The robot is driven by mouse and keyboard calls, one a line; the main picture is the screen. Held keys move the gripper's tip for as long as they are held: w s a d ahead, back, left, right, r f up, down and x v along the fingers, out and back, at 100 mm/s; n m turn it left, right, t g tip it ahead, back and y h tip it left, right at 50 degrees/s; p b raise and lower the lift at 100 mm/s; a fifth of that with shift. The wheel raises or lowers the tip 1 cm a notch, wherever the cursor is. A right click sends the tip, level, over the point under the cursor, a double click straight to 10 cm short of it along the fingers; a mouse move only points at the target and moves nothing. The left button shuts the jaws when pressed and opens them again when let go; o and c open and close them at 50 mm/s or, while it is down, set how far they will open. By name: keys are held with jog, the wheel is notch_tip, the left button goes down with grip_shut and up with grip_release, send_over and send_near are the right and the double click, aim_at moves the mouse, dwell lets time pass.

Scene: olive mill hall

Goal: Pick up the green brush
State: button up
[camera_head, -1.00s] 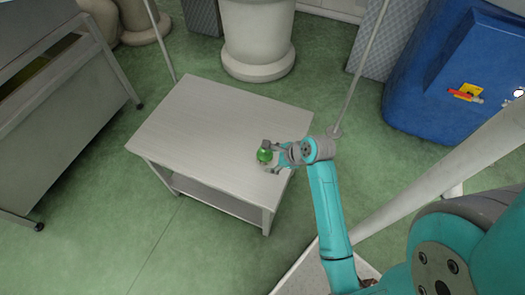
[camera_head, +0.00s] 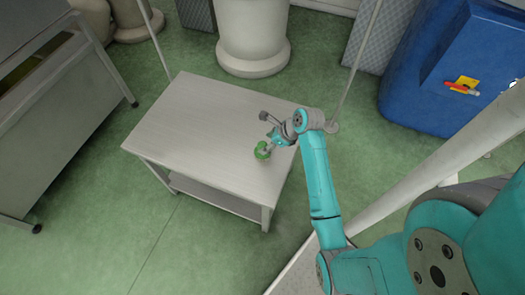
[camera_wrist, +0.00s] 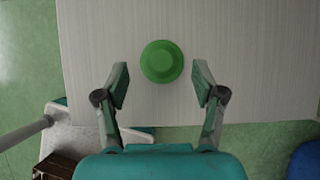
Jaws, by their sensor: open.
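The green brush (camera_head: 262,150) is a small round green thing on the right part of the pale table (camera_head: 190,115). In the wrist view the green brush (camera_wrist: 161,61) shows from above as a round disc with a darker inner circle. My gripper (camera_head: 268,133) is close to it in the head view, partly overlapping it. In the wrist view my gripper (camera_wrist: 160,83) is open, with its fingers wide apart. The brush appears between and just beyond the fingertips, with clear gaps on both sides. Neither finger visibly touches it. The height between them is hard to tell.
The tabletop is otherwise bare. A thin pole (camera_head: 357,65) stands behind the table's right corner. A big pale pot (camera_head: 252,40) stands behind, a blue tank (camera_head: 425,90) to the right and a grey metal bin (camera_head: 50,130) to the left. Green floor lies between.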

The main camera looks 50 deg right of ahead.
aim_at(264, 145)
jog(key=x, duration=0.4)
jog(key=shift+d+f, duration=0.1)
jog(key=shift+f, duration=0.1)
grip_shut()
jog(key=shift+r, duration=0.15)
